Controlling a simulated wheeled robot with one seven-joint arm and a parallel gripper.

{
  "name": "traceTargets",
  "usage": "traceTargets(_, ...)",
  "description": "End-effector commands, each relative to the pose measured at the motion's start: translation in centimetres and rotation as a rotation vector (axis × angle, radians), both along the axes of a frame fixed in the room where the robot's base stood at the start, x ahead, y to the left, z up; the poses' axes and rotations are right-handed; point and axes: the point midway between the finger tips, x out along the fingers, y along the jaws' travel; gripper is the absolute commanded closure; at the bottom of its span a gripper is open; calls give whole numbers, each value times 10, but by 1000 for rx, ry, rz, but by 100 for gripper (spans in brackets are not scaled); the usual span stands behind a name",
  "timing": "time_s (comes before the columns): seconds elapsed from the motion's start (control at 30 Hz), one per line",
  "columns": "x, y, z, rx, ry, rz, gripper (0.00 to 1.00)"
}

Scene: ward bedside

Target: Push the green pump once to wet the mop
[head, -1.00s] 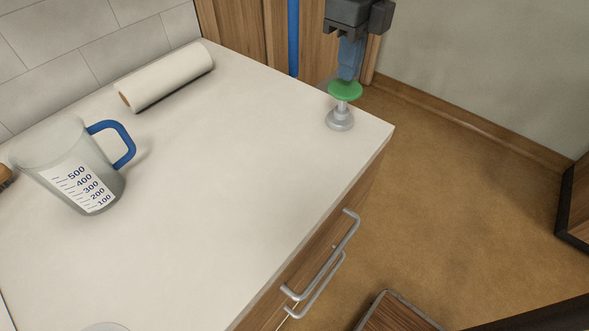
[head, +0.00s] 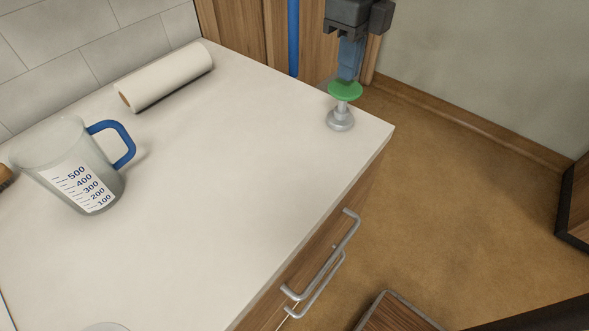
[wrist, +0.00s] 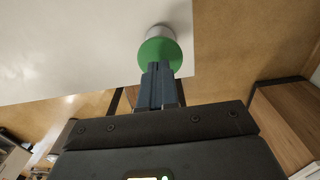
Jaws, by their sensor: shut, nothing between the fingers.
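The green pump (head: 345,91) has a round green top on a grey stem and base, and stands upright near the far right corner of the white counter. My gripper (head: 347,78) is shut and empty, pointing down with its blue fingertips right over the green top. In the wrist view the shut fingers (wrist: 158,68) overlap the edge of the green pump's top (wrist: 160,50). I cannot tell for sure whether they touch it. I cannot make out a mop for certain; a blue upright pole (head: 293,38) stands behind the counter.
The white counter (head: 220,170) holds a measuring jug (head: 70,165) with a blue handle at the left and a white paper roll (head: 168,75) at the back. Its middle is clear. Metal drawer handles (head: 325,260) stick out at the front. Brown floor lies to the right.

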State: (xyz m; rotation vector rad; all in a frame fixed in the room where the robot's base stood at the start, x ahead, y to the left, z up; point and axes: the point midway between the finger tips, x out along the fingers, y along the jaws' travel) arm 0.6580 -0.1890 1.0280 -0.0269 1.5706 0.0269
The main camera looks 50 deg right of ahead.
Motion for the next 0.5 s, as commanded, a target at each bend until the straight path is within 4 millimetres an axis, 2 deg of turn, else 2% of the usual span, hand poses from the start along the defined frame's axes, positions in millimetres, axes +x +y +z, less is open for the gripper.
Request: traceTargets(0.5,0,0,-8,0,0,0,100)
